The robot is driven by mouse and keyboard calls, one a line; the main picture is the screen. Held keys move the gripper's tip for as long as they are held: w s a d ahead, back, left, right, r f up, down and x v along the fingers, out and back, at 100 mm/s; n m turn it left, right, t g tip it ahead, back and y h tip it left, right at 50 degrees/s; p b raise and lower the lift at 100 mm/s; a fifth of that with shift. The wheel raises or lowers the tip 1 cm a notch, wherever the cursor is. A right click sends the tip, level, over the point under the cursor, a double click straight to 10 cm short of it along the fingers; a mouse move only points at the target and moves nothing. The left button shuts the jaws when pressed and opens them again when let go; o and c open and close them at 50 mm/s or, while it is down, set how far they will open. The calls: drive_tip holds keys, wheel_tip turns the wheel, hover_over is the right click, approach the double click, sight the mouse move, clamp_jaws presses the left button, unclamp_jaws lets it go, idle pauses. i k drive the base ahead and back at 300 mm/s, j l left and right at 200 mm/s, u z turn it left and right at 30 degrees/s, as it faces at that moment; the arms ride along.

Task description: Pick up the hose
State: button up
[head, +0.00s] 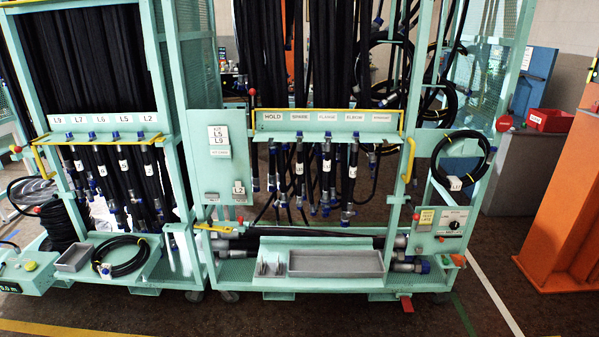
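Many black hoses hang in two mint-green racks: a dense bundle in the left rack (85,55) and a looser group in the middle rack (330,50). Their lower ends carry blue caps and white tags. A coiled black hose (122,268) lies on the low left shelf. Another coiled hose (487,143) with a white tag hangs at the right side of the middle rack. Long hoses (300,243) lie along the base behind a grey tray. The view does not single out one hose as the task's. My gripper is not in view.
A grey tray (335,272) sits on the middle rack's base. A yellow rail (326,111) crosses the rack above the labels. An orange post (565,215) and a grey cabinet with a red bin (549,120) stand at right. Brown floor in front is clear.

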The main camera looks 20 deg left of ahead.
sight(300, 136)
drive_tip(key=i+j+u, duration=0.1)
drive_tip(key=i+j, duration=0.25)
drive_tip(key=i+j+u, duration=0.1)
drive_tip(key=i+j, duration=0.15)
drive_tip(key=i, duration=0.25)
drive_tip(key=i+j+u, duration=0.1)
drive_tip(key=i+j, duration=0.2)
drive_tip(key=i, duration=0.15)
drive_tip(key=i+j+u, duration=0.1)
drive_tip(key=i, duration=0.35)
drive_tip(key=i+j+u, duration=0.1)
drive_tip(key=i+j, duration=0.2)
drive_tip(key=i, duration=0.15)
